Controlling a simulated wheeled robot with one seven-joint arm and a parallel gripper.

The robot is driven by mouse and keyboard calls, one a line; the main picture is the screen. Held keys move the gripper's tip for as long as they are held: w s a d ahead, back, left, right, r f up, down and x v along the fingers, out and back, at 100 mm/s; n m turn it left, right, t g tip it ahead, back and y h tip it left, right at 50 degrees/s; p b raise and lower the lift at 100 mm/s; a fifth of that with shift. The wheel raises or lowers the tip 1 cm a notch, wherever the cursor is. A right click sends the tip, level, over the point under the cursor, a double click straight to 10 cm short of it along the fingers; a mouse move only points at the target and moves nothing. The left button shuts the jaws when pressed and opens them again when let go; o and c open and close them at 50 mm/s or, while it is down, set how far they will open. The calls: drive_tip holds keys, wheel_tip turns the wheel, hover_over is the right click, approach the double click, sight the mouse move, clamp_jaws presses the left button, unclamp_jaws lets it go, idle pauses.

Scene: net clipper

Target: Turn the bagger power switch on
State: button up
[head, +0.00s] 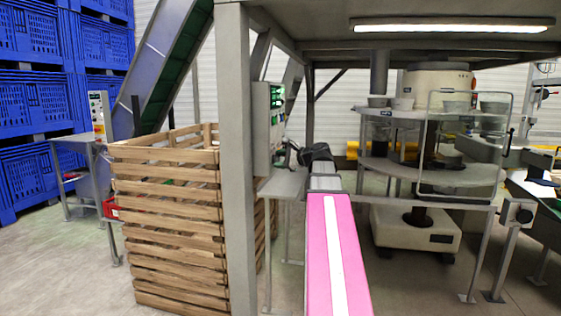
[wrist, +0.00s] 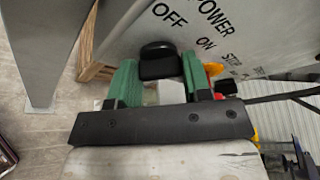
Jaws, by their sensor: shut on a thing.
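The bagger power switch is a black knob (wrist: 158,50) on a grey panel (wrist: 135,45) in the wrist view. The panel is printed with POWER, OFF and ON beside the knob. My gripper (wrist: 159,68) has one green finger on each side of the knob and is shut on it. Which label the knob points to I cannot tell. In the head view the grey control box (head: 261,130) with a green-lit display hangs beside a post. My dark gripper (head: 315,154) is by its right side; the knob is hidden there.
Red and yellow controls (wrist: 214,70) sit close to the right finger. A grey post (head: 236,200) and a wooden crate (head: 170,220) stand left of my arm. A small grey table (head: 282,185) is below the box. A round bagging machine (head: 430,175) stands to the right.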

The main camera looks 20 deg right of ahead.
drive_tip(key=shift+m+g, duration=0.3)
drive_tip(key=shift+m, duration=0.3)
drive_tip(key=o, duration=0.9)
drive_tip(key=v, duration=1.1)
drive_tip(key=shift+w, duration=0.15)
